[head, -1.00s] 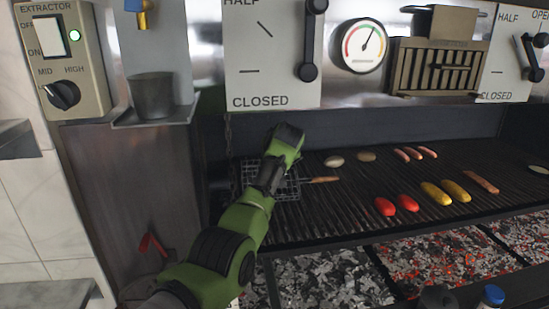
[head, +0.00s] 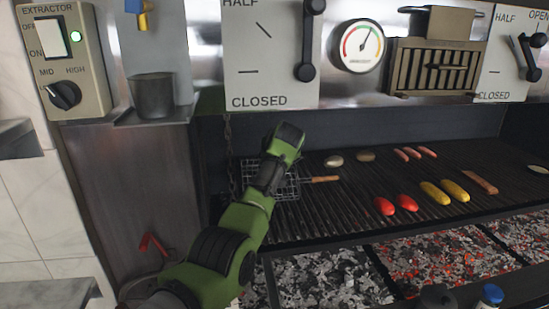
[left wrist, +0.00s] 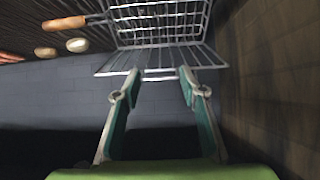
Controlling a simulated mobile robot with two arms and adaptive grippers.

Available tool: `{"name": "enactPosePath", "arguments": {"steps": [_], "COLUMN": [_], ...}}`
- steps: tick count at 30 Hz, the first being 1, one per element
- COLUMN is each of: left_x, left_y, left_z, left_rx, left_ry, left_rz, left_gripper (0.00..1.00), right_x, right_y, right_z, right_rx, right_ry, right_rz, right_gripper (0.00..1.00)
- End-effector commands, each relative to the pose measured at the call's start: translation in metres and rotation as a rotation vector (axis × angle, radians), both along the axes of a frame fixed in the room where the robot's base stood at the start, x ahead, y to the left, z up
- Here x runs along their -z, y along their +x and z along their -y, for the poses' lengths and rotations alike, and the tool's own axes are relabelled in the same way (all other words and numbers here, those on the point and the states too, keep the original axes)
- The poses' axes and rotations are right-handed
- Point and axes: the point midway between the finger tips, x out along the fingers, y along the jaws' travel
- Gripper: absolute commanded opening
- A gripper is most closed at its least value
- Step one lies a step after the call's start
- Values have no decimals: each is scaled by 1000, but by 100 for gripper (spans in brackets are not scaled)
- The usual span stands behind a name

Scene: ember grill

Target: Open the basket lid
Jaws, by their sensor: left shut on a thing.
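The wire grill basket (head: 290,191) lies at the left end of the grill grate, with its wooden handle (head: 325,179) pointing right. My left arm crosses in front of it in the head view and hides part of it. In the left wrist view the basket (left wrist: 165,32) is at the top, its handle at the upper left. The basket lid, a flared wire panel (left wrist: 205,56), faces my left gripper (left wrist: 161,75). The two fingertips are at the lid's near edge, shut on it. How far the lid is raised is hard to tell. My right gripper is out of view.
Two pale round pieces (head: 334,161), sausages (head: 415,153), red peppers (head: 384,206) and yellow corn (head: 453,189) lie on the grate (head: 340,215) to the right. A chain (head: 229,150) hangs beside the basket. Coals (head: 325,280) show below, some glowing.

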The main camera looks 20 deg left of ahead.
Motion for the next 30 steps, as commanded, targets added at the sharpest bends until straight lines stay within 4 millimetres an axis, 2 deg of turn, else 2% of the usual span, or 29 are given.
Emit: {"name": "enactPosePath", "arguments": {"steps": [1,3,17,30], "left_x": [-3,-2,-3,-30], "left_y": [1,0,-3,-37], "left_z": [0,0,2,21], "left_rx": [0,0,0,1], "left_ry": [1,1,1,0], "left_rz": [5,5,2,4], "left_gripper": [41,55,55,55], "right_x": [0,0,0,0], "right_y": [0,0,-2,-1], "right_z": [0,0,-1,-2], "right_rx": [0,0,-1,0], "right_ry": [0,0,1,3], "right_rz": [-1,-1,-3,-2], "right_gripper": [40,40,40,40]}}
